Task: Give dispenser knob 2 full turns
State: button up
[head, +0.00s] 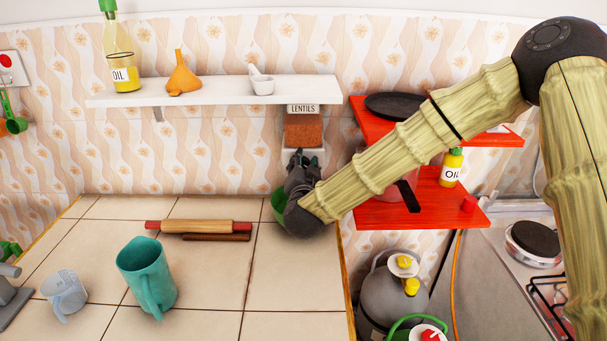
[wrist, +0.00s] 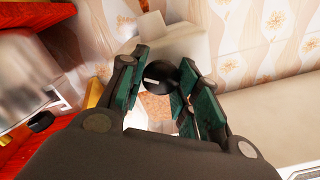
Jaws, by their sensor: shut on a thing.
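The lentils dispenser (head: 304,130), with a label and brown lentils behind its window, hangs under the white shelf in the head view. Its pale body (wrist: 180,42) also shows in the wrist view. The round black knob (wrist: 158,76), with a short white mark, sits between my green-padded fingers. My gripper (head: 300,163) is shut on the knob, at the dispenser's lower end. The knob is hidden behind my gripper in the head view. A green bowl (head: 279,203) stands on the counter below, partly hidden by my wrist.
The shelf (head: 215,90) holds an oil bottle, an orange funnel and a mortar. Red shelves (head: 385,213) with a pan and oil bottle lie close beside my arm.

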jog(key=m+b, duration=0.1)
jog(key=m, duration=0.1)
jog(key=m+b, duration=0.1)
jog(key=b, duration=0.1)
jog(key=m+b, duration=0.2)
jog(key=shift+d+f+m, duration=0.15)
jog(key=shift+f+m, duration=0.15)
jog(key=m+b, duration=0.6)
jog(key=shift+f+b, duration=0.1)
jog(key=shift+b, duration=0.3)
jog(key=m+b, duration=0.6)
jog(key=shift+f+m, duration=0.1)
jog(key=shift+m, duration=0.2)
jog(key=m+b, duration=0.3)
jog(key=shift+m+b, duration=0.9)
jog(key=shift+m, duration=0.2)
jog(key=shift+r, duration=0.2)
jog(key=o, duration=1)
